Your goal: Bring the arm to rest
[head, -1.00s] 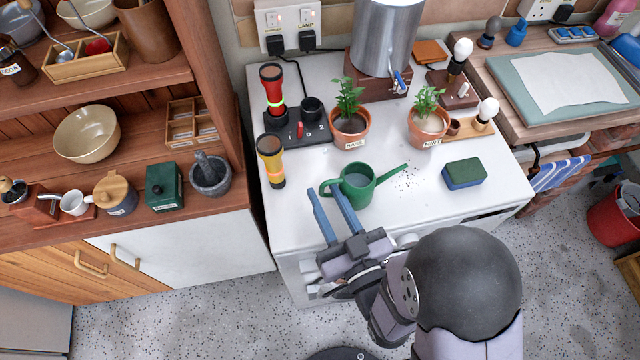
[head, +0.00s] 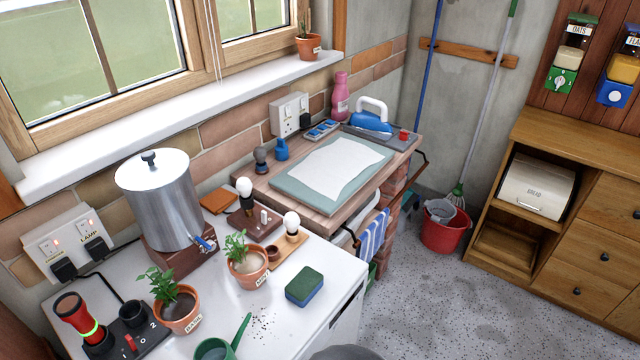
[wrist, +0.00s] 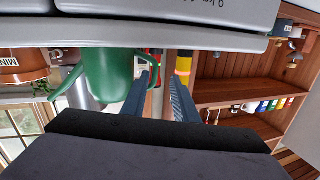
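My gripper (wrist: 160,84) shows in the wrist view, its two blue-grey fingers apart with nothing held between them. The wrist picture is upside down. The green watering can (wrist: 108,68) is just beyond the fingers there, beside them and partly cut off by the counter edge. In the head view only part of the watering can (head: 214,348) shows at the bottom edge, on the white counter (head: 130,290). My gripper is outside the head view; a dark rounded part of my arm shows at its bottom edge.
On the counter stand the basil pot (head: 178,312), mint pot (head: 247,272), green-blue sponge (head: 304,287), metal urn (head: 160,200) and a red torch (head: 78,318) in a charger. Right of it is the brick plinth with a blue iron (head: 371,120). The speckled floor (head: 450,300) is clear in front.

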